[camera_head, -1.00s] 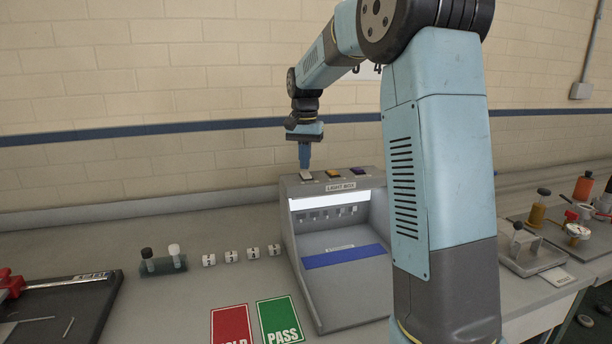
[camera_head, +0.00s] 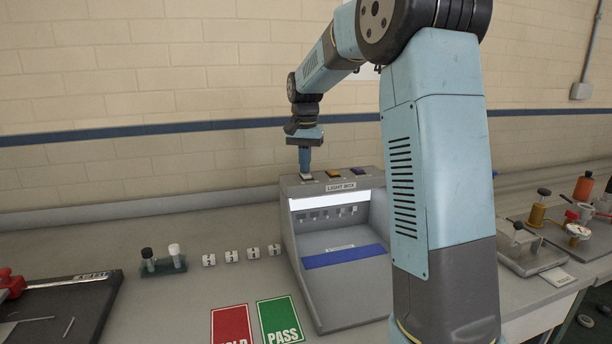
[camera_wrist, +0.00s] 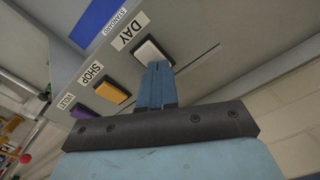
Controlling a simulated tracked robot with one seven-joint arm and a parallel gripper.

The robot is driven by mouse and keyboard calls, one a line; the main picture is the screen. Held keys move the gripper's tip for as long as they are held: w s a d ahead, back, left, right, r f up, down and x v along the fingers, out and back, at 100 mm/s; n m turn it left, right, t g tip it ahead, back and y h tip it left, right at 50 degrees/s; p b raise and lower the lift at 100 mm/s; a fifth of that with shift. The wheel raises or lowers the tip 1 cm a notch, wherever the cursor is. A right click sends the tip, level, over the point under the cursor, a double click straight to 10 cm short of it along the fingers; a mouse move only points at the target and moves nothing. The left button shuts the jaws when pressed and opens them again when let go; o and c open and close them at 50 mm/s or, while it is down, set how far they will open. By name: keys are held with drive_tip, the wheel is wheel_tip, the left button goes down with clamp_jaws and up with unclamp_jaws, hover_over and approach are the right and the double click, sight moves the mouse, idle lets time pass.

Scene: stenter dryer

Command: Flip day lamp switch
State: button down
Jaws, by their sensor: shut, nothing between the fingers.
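The light box (camera_head: 287,225) stands on the bench with three switches on its top. In the wrist view the day lamp switch (camera_wrist: 151,53) is a white rocker beside the label "DAY". My gripper (camera_wrist: 158,68) is shut and empty, with its blue fingertips at the white switch, overlapping its lower edge in that view. In the head view my gripper (camera_head: 305,172) points straight down onto the white switch at the left of the box top. The fingers hide part of the switch, and I cannot tell how firmly they touch it.
An orange switch (camera_wrist: 112,92) labelled SHOP and a purple switch (camera_wrist: 84,112) sit in the same row. Small numbered blocks (camera_head: 232,256), HOLD and PASS cards (camera_head: 280,320) lie on the bench to the left and front. The wall is behind.

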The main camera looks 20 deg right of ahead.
drive_tip(key=shift+r, duration=3.4)
drive_tip(key=shift+s+r, duration=0.1)
drive_tip(key=shift+s, duration=0.05)
drive_tip(key=s+f+n+t, duration=0.2)
drive_tip(key=s+n, duration=0.1)
drive_tip(key=s, duration=1.4)
drive_tip(key=s+f+n+t, duration=0.3)
drive_tip(key=s, duration=1.5)
drive_tip(key=shift+s+f+t, duration=0.25)
drive_tip(key=shift+s+t, duration=0.05)
drive_tip(key=shift+s, duration=0.05)
